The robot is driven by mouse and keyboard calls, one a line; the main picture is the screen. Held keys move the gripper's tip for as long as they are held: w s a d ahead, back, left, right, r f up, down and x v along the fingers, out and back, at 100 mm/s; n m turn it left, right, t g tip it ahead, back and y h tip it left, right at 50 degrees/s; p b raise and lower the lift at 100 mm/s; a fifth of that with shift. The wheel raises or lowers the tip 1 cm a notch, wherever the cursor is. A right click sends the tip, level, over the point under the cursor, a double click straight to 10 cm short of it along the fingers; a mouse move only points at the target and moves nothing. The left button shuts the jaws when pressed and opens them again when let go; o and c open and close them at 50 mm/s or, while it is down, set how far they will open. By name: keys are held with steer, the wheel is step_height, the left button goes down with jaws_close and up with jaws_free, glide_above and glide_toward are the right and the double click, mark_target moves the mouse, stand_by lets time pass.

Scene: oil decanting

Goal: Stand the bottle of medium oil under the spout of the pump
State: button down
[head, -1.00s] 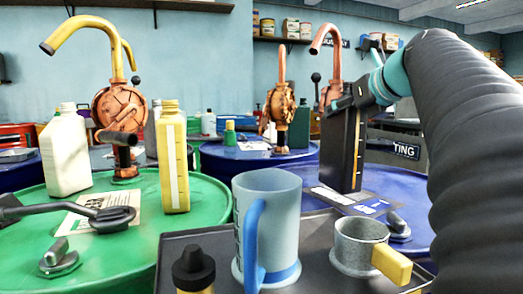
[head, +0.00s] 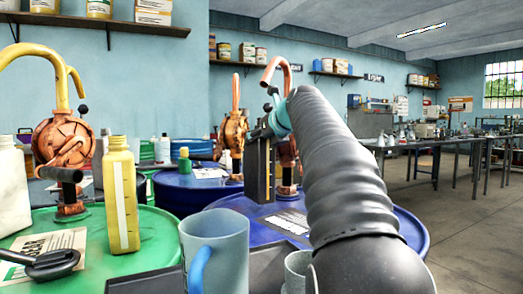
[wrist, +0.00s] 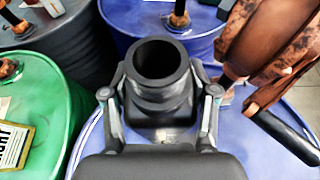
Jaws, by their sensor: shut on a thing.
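My gripper (head: 266,127) is shut on a tall dark bottle (head: 257,172) with a yellow strip down one edge. The bottle is upright at the blue drum; I cannot tell whether its base touches the top. In the wrist view, its open black neck (wrist: 161,62) shows between my gripper's fingers (wrist: 160,98). A copper pump (head: 288,165) stands behind the bottle on this drum, its curved spout (head: 274,70) higher up. In the wrist view, the pump body (wrist: 270,40) is right of the bottle. Whether the spout is over the neck cannot be told.
The blue drum (head: 405,232) has a paper sheet (head: 288,222) on it. A green drum (head: 150,235) at left bears a yellow bottle (head: 121,205), a cream bottle (head: 12,190) and another pump (head: 62,140). A blue-grey mug (head: 218,255) stands in front. Open floor lies at right.

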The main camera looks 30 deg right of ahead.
steer(key=shift+f+b, duration=0.6)
steer(key=shift+f, duration=1)
steer(key=shift+c, duration=1)
jaws_free()
steer(key=shift+f, duration=0.1)
glide_toward(260, 150)
steer(key=w+d, duration=0.2)
steer(key=shift+w+d, duration=0.15)
steer(key=shift+w, duration=0.15)
steer(key=shift+s, duration=0.1)
